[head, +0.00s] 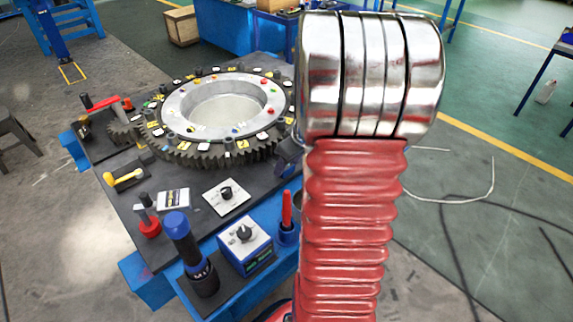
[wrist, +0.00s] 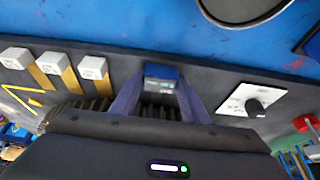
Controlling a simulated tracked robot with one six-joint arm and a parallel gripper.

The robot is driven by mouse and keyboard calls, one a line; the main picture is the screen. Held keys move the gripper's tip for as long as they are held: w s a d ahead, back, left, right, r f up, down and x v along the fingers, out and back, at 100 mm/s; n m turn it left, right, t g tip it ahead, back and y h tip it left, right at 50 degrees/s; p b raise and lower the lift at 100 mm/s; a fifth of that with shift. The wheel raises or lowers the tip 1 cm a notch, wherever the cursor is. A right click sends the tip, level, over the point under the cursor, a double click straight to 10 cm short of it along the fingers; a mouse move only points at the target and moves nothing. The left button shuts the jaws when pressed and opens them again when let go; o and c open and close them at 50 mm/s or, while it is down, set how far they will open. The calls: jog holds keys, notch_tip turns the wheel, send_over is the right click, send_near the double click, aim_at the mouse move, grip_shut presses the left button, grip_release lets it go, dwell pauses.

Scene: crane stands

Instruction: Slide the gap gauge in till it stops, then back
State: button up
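In the wrist view, a small blue block with a printed label (wrist: 161,78), which looks like the gap gauge, sits between the two blue-violet fingers of my gripper (wrist: 161,86). The fingers press against both its sides with no gap seen. Dark gear teeth (wrist: 152,110) show just below it, between the fingers; how far the gauge is from them I cannot tell. In the head view the big toothed ring (head: 262,153) lies on the dark bench plate, and my red arm hides the area to its right. A dark blue piece (head: 288,156) shows there, too covered to identify.
A white card with a black knob (head: 226,193) lies in front of the ring. A yellow handle (head: 125,179), a red-based post (head: 149,227), a dark blue torch (head: 186,244) and a blue dial box (head: 245,247) stand nearby.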

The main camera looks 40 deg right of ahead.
jog(key=o, duration=0.4)
jog(key=shift+s, duration=0.15)
jog(key=shift+o, duration=0.2)
jog(key=shift+r, duration=0.1)
jog(key=v, duration=1.3)
jog(key=shift+s+r, duration=0.15)
